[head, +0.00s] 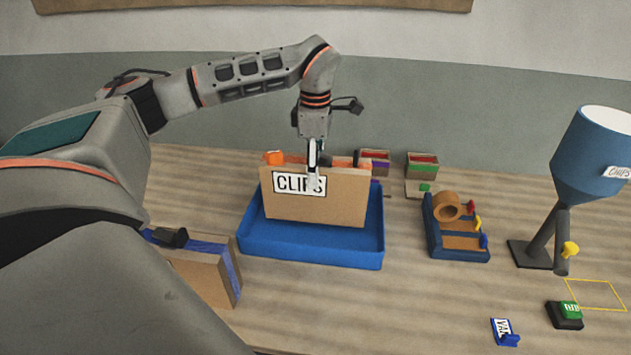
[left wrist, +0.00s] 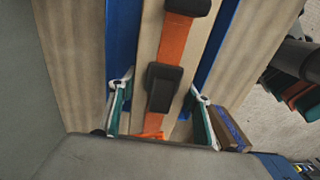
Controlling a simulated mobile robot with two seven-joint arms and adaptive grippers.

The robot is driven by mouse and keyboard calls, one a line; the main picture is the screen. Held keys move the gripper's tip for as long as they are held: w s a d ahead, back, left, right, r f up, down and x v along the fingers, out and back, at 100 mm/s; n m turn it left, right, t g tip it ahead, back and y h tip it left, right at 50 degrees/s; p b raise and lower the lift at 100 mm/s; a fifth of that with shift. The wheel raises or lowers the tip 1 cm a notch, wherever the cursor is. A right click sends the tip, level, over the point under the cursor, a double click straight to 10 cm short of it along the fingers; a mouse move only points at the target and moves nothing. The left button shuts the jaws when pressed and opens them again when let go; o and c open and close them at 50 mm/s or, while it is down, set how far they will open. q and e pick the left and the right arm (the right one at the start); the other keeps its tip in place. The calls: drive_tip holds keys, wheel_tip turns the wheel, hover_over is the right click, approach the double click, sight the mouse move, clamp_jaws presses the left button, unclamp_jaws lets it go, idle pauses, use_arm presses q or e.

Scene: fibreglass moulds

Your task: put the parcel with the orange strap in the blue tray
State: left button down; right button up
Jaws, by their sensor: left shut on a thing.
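The parcel with the orange strap (head: 335,205) is a tan, upright box with a "CLIPS" label on its front. It stands within the outline of the blue tray (head: 310,250); I cannot tell whether its bottom touches the tray floor. My left gripper (head: 315,180) points down over its top and is shut on it. In the left wrist view, the fingers (left wrist: 160,110) lie on either side of the parcel top, around the orange strap (left wrist: 173,45) and its black buckle (left wrist: 163,87). Blue tray strips show on both sides. My right gripper is not in view.
A parcel with a blue strap (head: 205,275) stands left of the tray, partly behind my arm. Small boxes with purple (head: 375,168) and green (head: 422,168) straps are behind. A blue rack with a tape roll (head: 447,206) and a blue hopper (head: 590,155) stand right. The front middle is clear.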

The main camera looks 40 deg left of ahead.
use_arm(q)
drive_tip(key=shift+f, duration=2)
drive_tip(key=c, duration=1)
unclamp_jaws()
wheel_tip(320, 180, up, 12)
drive_tip(key=shift+r, duration=0.1)
